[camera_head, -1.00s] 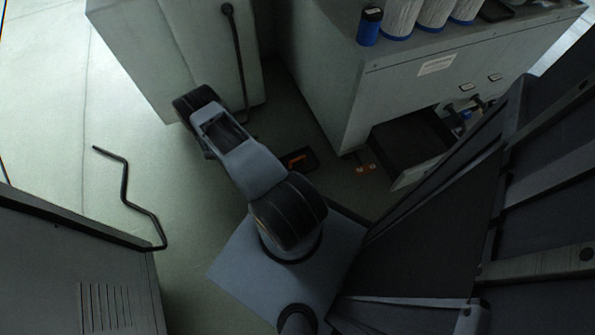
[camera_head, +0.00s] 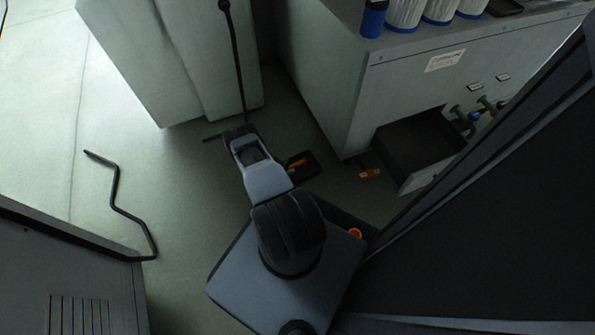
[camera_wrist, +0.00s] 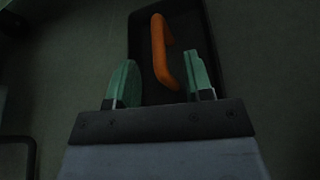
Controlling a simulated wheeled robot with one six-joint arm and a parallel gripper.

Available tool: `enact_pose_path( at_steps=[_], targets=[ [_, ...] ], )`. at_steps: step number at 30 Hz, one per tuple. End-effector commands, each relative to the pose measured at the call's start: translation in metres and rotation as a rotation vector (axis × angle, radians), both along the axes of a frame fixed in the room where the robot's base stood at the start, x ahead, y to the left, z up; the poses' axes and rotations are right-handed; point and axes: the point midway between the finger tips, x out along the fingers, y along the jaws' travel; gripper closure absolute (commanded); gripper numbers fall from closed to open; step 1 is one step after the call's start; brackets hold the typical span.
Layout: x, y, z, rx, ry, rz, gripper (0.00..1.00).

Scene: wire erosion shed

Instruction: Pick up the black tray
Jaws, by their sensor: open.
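A small black tray (camera_head: 311,170) lies on the floor between the two grey cabinets, beside my arm. An orange curved handle-like piece (camera_head: 297,163) lies in it. In the wrist view the tray (camera_wrist: 192,27) is ahead of my gripper (camera_wrist: 162,80), with the orange piece (camera_wrist: 159,50) inside. My two green fingers are apart, with the tray's near part and the lower end of the orange piece between them in the picture. I cannot tell whether they touch the tray. In the head view my gripper is hidden by my arm.
Another flat black item (camera_head: 505,7) lies on the right cabinet's top, near a blue can (camera_head: 373,20) and white rolls. An open dark drawer (camera_head: 415,145) juts out low. A bent black rod (camera_head: 116,195) lies left. An orange piece (camera_head: 369,174) lies on the floor.

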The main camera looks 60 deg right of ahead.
Motion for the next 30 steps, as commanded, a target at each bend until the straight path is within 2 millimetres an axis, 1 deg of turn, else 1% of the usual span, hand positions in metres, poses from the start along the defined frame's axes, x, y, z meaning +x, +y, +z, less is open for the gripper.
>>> enact_pose_path(
  at_steps=[5, 12, 15, 18, 24, 25, 30],
  targets=[
    [-0.005, -0.009, -0.006, 0.000, 0.000, -0.002, 0.53],
    [-0.017, -0.036, -0.018, 0.000, -0.001, -0.003, 0.53],
    [-0.020, -0.043, -0.020, 0.000, 0.000, -0.002, 0.53],
    [-0.022, -0.046, -0.021, 0.000, 0.000, -0.001, 0.53],
    [-0.022, -0.046, -0.020, 0.000, 0.000, -0.001, 0.53],
    [-0.022, -0.046, -0.020, 0.000, 0.000, -0.001, 0.54],
    [-0.022, -0.046, -0.020, 0.000, 0.000, -0.001, 0.70]
  ],
)
